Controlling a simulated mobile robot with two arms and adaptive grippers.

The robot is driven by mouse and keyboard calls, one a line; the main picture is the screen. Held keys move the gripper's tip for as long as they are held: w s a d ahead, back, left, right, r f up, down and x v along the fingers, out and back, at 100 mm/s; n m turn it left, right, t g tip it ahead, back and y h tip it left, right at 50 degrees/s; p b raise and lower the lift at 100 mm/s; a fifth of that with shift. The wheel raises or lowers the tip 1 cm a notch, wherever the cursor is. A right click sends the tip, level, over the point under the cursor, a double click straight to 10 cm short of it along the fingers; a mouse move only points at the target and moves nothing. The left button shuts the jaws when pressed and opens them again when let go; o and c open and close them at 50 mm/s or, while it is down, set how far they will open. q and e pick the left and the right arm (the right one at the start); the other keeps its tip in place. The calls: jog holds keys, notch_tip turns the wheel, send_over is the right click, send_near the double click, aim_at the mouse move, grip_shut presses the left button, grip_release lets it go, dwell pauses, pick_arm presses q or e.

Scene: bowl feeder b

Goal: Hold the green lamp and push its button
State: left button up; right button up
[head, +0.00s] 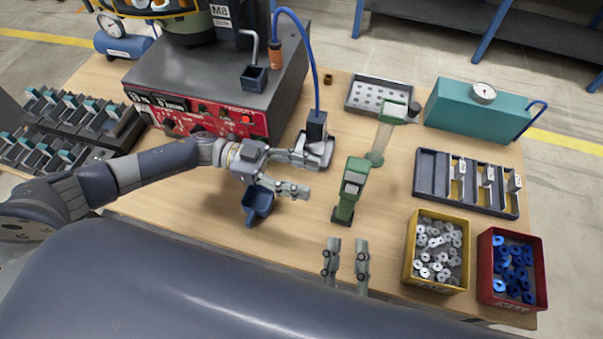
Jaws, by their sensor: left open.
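A dark green lamp (352,190) with a pale panel on its upper part stands on the table in the middle of the head view. I cannot make out its button. My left gripper (305,174) is open and empty, left of the lamp, with its fingers pointing right toward it and a gap between. My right gripper (346,258) is open and empty, below the lamp in the picture, its two fingers apart and pointing up the picture. Neither gripper touches the lamp.
A pale green stand (383,135) is behind the lamp. A blue scoop (258,204) is below my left gripper. A black-topped block (317,125) with a blue hose stands near its upper finger. At right are a yellow bin (410,250), a red bin (485,265) and a dark tray (432,172).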

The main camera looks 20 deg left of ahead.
aim_at(351, 190)
pick_arm(q)
jog(key=d, duration=1.1)
jog(key=shift+s, duration=0.15)
jog(key=shift+a, duration=0.1)
grip_shut()
jog(key=c, duration=0.7)
grip_release()
grip_shut()
pick_arm(e)
grip_shut()
